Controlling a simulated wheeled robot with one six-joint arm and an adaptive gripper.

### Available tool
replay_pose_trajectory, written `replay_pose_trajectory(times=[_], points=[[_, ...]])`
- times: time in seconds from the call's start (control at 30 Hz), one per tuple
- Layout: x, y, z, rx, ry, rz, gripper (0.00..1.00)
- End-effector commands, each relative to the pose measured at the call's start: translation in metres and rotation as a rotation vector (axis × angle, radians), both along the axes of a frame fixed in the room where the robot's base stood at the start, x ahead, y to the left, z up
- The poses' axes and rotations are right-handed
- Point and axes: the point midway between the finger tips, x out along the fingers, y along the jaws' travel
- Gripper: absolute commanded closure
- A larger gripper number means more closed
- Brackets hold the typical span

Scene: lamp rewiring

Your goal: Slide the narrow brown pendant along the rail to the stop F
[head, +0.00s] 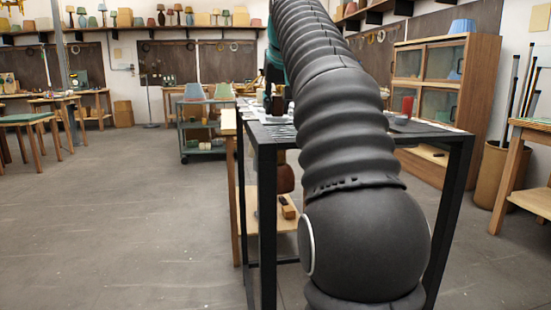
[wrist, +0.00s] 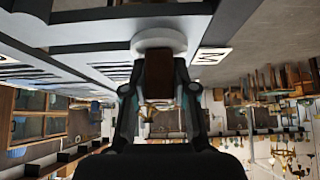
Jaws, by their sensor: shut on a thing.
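In the wrist view my gripper (wrist: 159,88) has its two fingers closed around a narrow brown piece (wrist: 158,72), which looks like the narrow brown pendant. A white plate marked M (wrist: 209,56) sits just right of the fitting. I cannot make out a stop marked F. In the head view my arm hides the gripper and most of the work spot.
A black-framed table (head: 452,185) stands under my arm. A reddish-brown rounded thing (head: 284,179) shows below its top, above a wooden shelf (head: 260,207). A green cart (head: 207,130) stands behind, a glass-doored cabinet (head: 430,90) at right.

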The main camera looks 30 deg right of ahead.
Motion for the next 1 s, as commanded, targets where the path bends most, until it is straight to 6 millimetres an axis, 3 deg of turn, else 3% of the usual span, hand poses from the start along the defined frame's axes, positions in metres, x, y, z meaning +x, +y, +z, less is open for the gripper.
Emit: replay_pose_trajectory(times=[1.0], points=[[-0.023,-0.079,0.0,0.001,0.002,-0.002,1.0]])
